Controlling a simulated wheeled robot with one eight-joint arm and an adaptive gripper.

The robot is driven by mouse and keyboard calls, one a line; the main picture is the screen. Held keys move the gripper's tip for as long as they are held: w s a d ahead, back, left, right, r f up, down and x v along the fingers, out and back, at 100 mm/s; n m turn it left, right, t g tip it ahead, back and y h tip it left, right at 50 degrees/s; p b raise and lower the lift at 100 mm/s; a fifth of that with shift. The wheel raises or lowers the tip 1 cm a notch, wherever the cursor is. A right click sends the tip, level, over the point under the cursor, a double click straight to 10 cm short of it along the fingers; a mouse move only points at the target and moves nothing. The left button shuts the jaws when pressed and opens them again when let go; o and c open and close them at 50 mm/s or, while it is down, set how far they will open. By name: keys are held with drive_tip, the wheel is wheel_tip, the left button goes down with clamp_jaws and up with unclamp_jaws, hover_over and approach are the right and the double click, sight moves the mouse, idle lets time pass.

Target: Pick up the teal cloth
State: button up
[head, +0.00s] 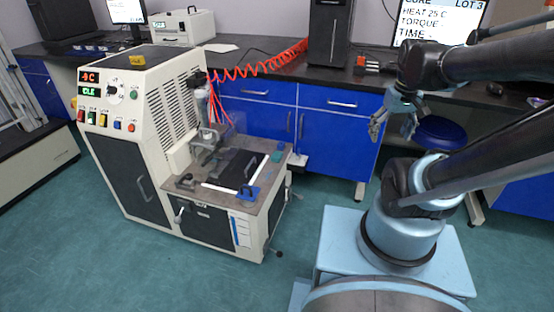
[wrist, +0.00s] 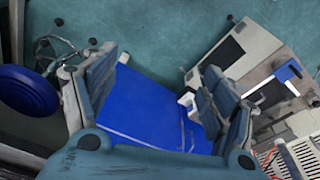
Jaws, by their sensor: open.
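A small teal patch (head: 277,156), which looks like the teal cloth, lies on the back right of the rheometer's worktop (head: 215,199). It is too small to make out its folds. My gripper (head: 391,126) is open and empty, in the air to the right of the machine and well apart from the cloth. In the wrist view my gripper (wrist: 157,92) has its two fingers spread, with a blue cabinet front beyond them. I cannot make out the cloth in the wrist view.
The rheometer (head: 140,120) stands at left centre, with a blue-handled item (head: 248,194) on its worktop. A red coiled hose (head: 262,67) runs to the back bench. Blue cabinets (head: 255,121) line the back. A blue stool (head: 440,131) is near my gripper.

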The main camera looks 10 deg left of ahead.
drive_tip(key=w+a+r+n, duration=0.2)
drive_tip(key=w+a+n, duration=0.2)
drive_tip(key=w+a, duration=0.6)
drive_tip(key=n+g, duration=0.2)
drive_tip(key=n, duration=0.8)
hover_over(277, 154)
wheel_tip(277, 154, down, 17)
drive_tip(key=f, duration=1.2)
drive_tip(key=shift+s+d+f, duration=0.1)
drive_tip(key=shift+s, duration=0.15)
drive_tip(key=shift+w+f, duration=0.1)
drive_tip(key=shift+f, duration=2.5)
drive_tip(key=c, duration=1.1)
drive_tip(key=shift+o, duration=0.2)
